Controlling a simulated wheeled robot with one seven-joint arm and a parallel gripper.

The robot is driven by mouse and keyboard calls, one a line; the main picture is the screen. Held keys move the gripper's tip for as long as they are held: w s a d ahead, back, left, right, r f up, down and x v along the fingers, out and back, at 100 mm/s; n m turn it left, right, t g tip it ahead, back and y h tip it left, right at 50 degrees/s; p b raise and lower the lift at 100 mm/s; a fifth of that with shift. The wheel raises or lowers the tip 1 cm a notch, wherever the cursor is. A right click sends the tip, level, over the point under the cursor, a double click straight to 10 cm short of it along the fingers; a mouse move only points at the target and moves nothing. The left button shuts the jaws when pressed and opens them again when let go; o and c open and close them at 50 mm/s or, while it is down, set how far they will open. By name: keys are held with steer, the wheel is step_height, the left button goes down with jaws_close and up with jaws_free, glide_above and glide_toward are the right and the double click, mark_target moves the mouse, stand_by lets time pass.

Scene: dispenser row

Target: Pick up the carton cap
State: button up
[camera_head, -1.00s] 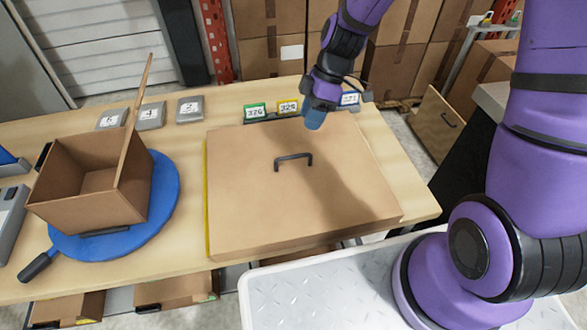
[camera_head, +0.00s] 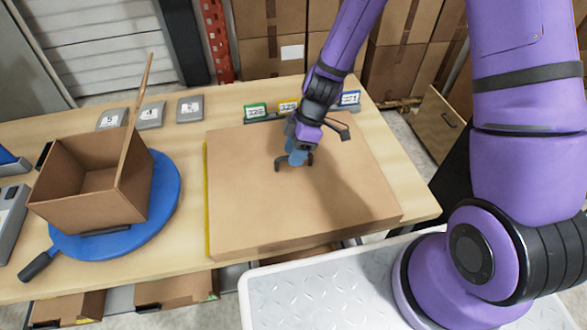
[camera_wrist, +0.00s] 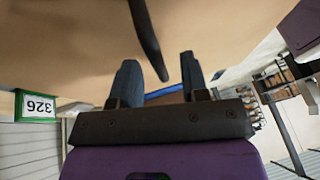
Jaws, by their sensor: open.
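The carton cap (camera_head: 320,205) is a large flat brown square lid with a dark handle on top. It lies flat on the wooden table. My gripper (camera_head: 297,158) is over the handle (camera_head: 279,164), fingers pointing down, and hides most of it. In the wrist view my two blue-grey fingers (camera_wrist: 160,82) are apart with nothing held between them. The dark handle bar (camera_wrist: 148,40) shows just beyond the fingertips, close to the gap, with the brown cap surface behind it. I cannot tell whether the fingers touch it.
An open brown box (camera_head: 85,190) stands on a blue round board (camera_head: 165,195) at left. Number tags, including a green one (camera_head: 255,112), line the table's back edge; grey numbered blocks (camera_head: 150,115) lie left of them. Stacked cartons (camera_head: 270,55) stand behind.

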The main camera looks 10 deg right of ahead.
steer(key=shift+x, duration=0.85)
jaws_close()
